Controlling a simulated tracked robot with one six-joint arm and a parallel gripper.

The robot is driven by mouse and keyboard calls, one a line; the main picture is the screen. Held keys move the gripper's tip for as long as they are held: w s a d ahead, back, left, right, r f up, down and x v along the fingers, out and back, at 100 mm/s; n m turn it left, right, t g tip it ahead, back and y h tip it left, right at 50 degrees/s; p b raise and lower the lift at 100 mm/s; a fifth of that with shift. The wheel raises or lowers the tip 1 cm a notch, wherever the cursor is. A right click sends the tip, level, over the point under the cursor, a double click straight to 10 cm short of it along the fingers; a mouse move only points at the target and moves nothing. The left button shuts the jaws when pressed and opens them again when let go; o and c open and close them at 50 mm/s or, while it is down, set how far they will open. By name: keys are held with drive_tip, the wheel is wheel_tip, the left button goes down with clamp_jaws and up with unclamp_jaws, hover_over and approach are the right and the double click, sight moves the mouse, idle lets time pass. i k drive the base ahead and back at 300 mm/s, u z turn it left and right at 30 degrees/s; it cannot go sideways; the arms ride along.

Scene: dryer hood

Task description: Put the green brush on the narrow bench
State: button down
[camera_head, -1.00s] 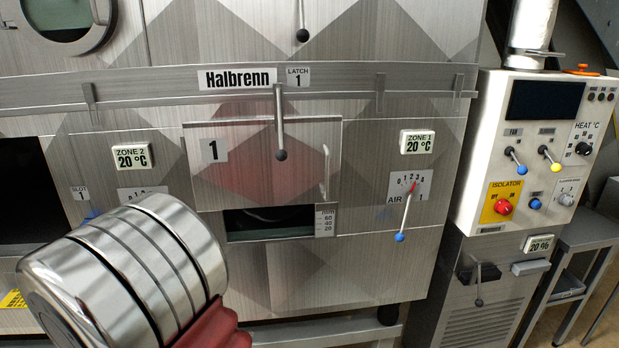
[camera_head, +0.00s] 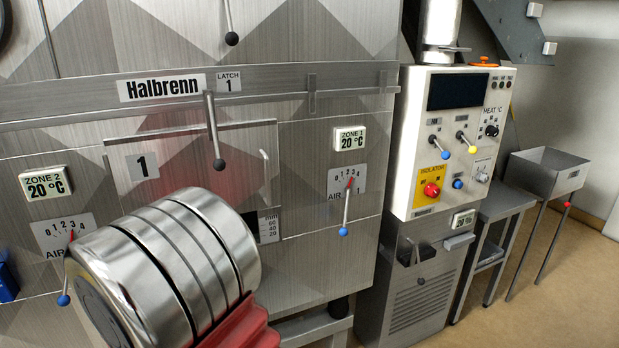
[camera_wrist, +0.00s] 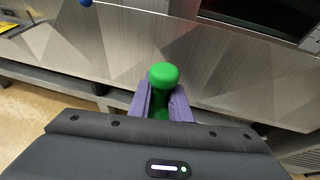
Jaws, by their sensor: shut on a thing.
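In the wrist view my gripper (camera_wrist: 162,98) is shut on the green brush (camera_wrist: 163,74). Its rounded green end sticks up between the two purple fingers, and its lower part is hidden by my gripper. A steel machine front and a low rail lie behind it. In the head view neither brush nor fingers show; only my shiny arm link fills the lower left. A narrow grey bench (camera_head: 507,204) stands right of the white control cabinet, with a lower shelf. Its visible top looks empty, and I cannot tell for sure whether it is the narrow bench.
The Halbrenn machine (camera_head: 320,250) fills the left, with levers sticking out. The white control cabinet (camera_head: 405,150) stands on a grey base unit (camera_head: 420,300). A grey tray on legs (camera_head: 548,172) stands farther right. The brown floor (camera_head: 540,300) at the lower right is clear.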

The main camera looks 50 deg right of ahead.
sight(495, 199)
drive_tip(key=z, duration=0.1)
drive_tip(key=i, duration=0.2)
drive_tip(key=z, duration=3.05)
drive_tip(key=i, duration=0.3)
drive_tip(key=z, duration=0.8)
